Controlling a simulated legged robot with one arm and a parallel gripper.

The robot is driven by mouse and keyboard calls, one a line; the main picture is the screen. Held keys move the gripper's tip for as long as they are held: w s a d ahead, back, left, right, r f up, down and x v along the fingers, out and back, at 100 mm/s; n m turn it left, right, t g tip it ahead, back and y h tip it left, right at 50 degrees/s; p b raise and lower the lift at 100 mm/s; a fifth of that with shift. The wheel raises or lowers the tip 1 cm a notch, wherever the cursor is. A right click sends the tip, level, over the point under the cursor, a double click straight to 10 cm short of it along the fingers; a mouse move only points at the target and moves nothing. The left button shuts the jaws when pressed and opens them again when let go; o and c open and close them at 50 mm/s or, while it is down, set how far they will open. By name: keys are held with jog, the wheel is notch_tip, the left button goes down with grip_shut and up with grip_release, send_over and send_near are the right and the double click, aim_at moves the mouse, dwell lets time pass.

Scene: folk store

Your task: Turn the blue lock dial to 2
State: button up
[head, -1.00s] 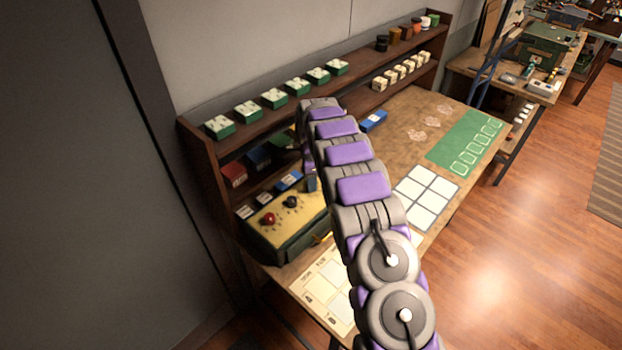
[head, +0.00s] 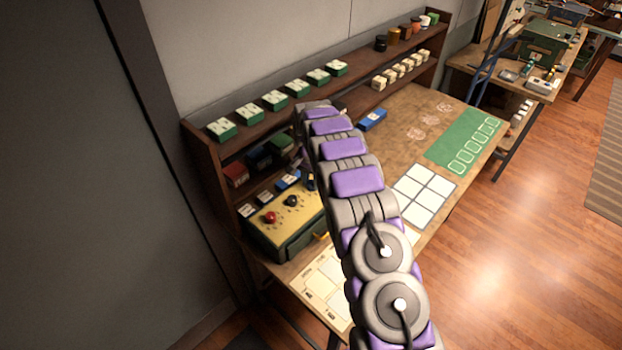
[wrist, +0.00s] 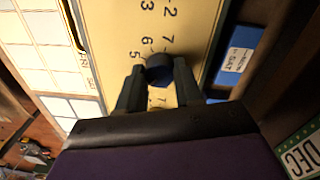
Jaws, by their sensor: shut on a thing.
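The lock box (head: 283,230) has a yellow top panel with a red dial (head: 270,216) and a black dial (head: 291,200). In the wrist view the panel (wrist: 128,22) carries printed numbers, among them 2, 3, 5, 6 and 7. The blue dial (wrist: 159,68) looks dark blue and sits between the two fingertips of my gripper (wrist: 159,77). My gripper is shut on it, with one finger on either side. Its pointer mark is not clear, so I cannot read its setting. In the head view my arm hides much of the panel's right end.
Blue day-label blocks (wrist: 236,60) lie along the panel's edge. A dark wooden shelf (head: 240,139) with green-sided tiles stands behind the box. A card with white squares (head: 423,195) and a green mat (head: 468,140) lie on the table.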

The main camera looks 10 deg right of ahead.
aim_at(309, 183)
jog(key=n, duration=0.3)
jog(key=n+p, duration=0.1)
jog(key=n, duration=0.1)
jog(key=shift+w+r+n, duration=0.15)
jog(key=shift+r+n, duration=0.1)
jog(key=shift+n, duration=0.05)
jog(key=n+p, duration=0.1)
jog(key=n, duration=0.3)
jog(key=shift+n+t, duration=0.3)
jog(key=o, duration=1)
jog(key=shift+f, duration=0.15)
jog(key=shift+o, duration=0.2)
notch_tip(309, 183, up, 17)
jog(key=shift+a, duration=0.45)
jog(key=shift+s+r, duration=0.2)
jog(key=shift+s, duration=0.05)
